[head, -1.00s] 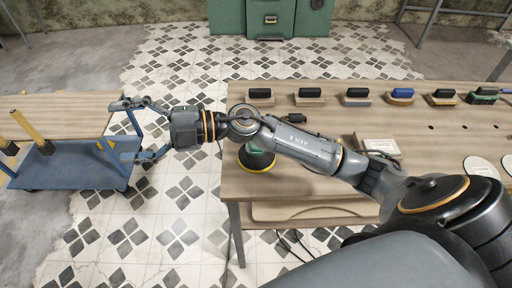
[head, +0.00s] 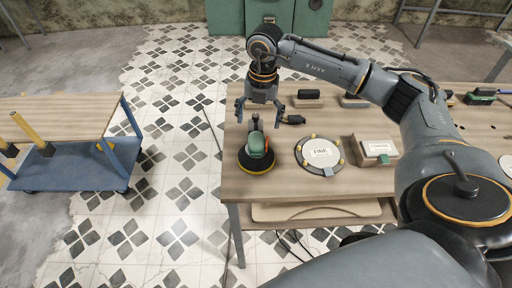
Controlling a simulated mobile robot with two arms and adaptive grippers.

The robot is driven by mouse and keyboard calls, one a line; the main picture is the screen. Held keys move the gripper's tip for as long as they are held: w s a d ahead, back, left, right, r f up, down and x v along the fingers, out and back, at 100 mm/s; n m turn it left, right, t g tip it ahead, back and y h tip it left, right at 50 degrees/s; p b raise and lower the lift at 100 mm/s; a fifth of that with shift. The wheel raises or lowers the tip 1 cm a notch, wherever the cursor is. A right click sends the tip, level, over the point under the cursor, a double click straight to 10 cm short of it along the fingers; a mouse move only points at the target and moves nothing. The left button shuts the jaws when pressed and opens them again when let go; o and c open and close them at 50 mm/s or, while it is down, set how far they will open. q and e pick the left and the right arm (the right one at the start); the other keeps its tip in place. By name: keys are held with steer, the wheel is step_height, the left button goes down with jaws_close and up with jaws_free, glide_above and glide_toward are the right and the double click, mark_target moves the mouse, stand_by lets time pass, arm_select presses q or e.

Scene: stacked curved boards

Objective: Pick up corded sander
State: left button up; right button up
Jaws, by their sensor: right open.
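The corded sander (head: 256,152) has a green body and a round pad with a yellow rim. It sits on the wooden workbench (head: 330,188) near its left edge. My right gripper (head: 258,117) points down just behind and above the sander, its two fingers spread wide on either side of the sander's rear end. It is open, and I cannot tell whether it touches the sander. A black cord plug (head: 294,120) lies right of the gripper. My left gripper is not in view.
A round disc labelled FINE (head: 320,153) and a pale box (head: 375,151) lie right of the sander. Sanding blocks (head: 308,98) line the bench's back. A blue cart (head: 75,166) with a wooden top stands at left, with tiled floor between.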

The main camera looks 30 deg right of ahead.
mark_target(259, 136)
step_height(259, 136, down, 4)
steer(key=shift+w+f+p, duration=0.1)
steer(key=shift+f+p, duration=0.15)
steer(key=shift+p, duration=0.15)
steer(key=f+p, duration=0.1)
steer(key=f, duration=0.1)
steer(key=f+p, duration=0.1)
steer(key=f, duration=0.2)
steer(key=shift+w+d, duration=0.15)
steer(key=shift+d, duration=0.05)
steer(key=shift+f, duration=0.2)
steer(key=c, duration=0.8)
steer(key=shift+w+r, duration=0.1)
steer(key=shift+r, duration=0.05)
